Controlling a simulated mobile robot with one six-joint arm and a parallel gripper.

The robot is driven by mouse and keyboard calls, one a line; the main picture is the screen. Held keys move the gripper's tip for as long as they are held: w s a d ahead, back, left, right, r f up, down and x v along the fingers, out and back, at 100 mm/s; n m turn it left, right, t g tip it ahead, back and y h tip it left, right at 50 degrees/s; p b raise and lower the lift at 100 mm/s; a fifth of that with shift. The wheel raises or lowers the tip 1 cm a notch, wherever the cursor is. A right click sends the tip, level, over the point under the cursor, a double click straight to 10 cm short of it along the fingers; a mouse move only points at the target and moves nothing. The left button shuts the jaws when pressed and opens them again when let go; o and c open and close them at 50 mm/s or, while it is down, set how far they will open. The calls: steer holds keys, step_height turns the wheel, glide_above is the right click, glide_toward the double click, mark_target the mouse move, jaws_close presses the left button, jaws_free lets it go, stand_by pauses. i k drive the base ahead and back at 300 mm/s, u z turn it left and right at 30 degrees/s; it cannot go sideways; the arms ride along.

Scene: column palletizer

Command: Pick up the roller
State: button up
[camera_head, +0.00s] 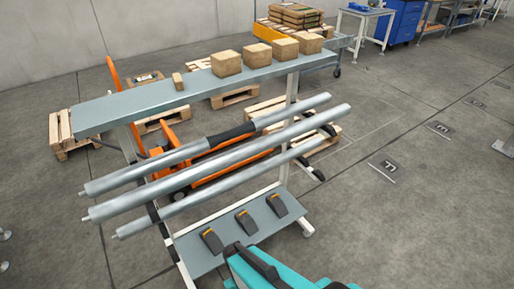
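Three long silver rollers lie side by side, slanting up to the right across a rack below the table top. The far roller (150,165) has a dark section around its middle. The middle roller (222,160) shows along most of its length. The near roller (215,187) lies lowest in the picture. Thin shaft ends stick out at their left ends. No gripper can be made out in this view. A teal and black part of my own body shows at the bottom edge, in front of the rack.
The grey table top (150,100) above the rollers bears several cardboard boxes (226,63). A lower shelf (197,257) holds three black and orange devices (246,222). An orange pallet truck (180,180) and wooden pallets (62,135) stand behind.

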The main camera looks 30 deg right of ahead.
mark_target(101, 213)
steer(key=k, duration=1.3)
steer(key=u, duration=1.3)
steer(key=i, duration=1)
steer(key=z, duration=0.15)
